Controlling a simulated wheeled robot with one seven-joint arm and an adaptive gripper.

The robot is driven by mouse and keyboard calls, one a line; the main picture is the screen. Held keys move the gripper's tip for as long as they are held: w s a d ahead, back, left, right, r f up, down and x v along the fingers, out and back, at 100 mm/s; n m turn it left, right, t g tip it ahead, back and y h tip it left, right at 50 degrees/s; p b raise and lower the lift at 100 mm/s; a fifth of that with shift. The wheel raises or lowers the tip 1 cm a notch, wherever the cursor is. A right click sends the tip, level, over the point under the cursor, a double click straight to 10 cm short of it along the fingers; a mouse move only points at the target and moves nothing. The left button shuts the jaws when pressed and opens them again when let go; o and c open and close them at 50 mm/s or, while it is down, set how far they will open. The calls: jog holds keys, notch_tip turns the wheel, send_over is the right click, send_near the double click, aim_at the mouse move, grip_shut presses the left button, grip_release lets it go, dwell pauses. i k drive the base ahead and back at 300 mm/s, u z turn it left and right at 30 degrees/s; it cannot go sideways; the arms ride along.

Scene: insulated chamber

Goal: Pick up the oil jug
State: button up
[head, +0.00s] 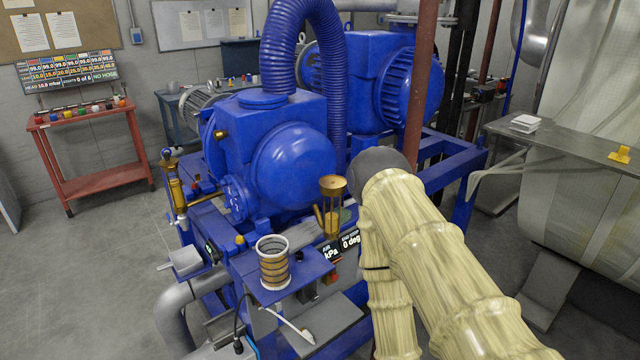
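I cannot clearly pick out an oil jug in the head view. A brass, open-framed vessel-like piece (333,203) stands by the blue pump, just left of my arm; I cannot tell whether it is the jug. A ribbed cylinder with pale rims and brown bands (273,262) stands upright on a small blue shelf (302,284), nearer to me. My arm, in a cream wrinkled sleeve, reaches in from the lower right and ends in a dark grey rounded part beside the pump. No gripper fingers show; the arm hides what lies behind it.
The blue pump (292,165) and its frame fill the middle. A grey pipe (172,312) curves at the lower left. A red trolley (92,150) stands against the left wall. A grey bench (570,150) with a yellow item (620,155) is at right. Floor at left is clear.

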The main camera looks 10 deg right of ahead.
aim_at(273, 251)
jog(key=z, duration=0.5)
jog(key=k, duration=1.3)
jog(key=u, duration=0.6)
jog(key=i, duration=0.9)
jog(key=u, duration=0.05)
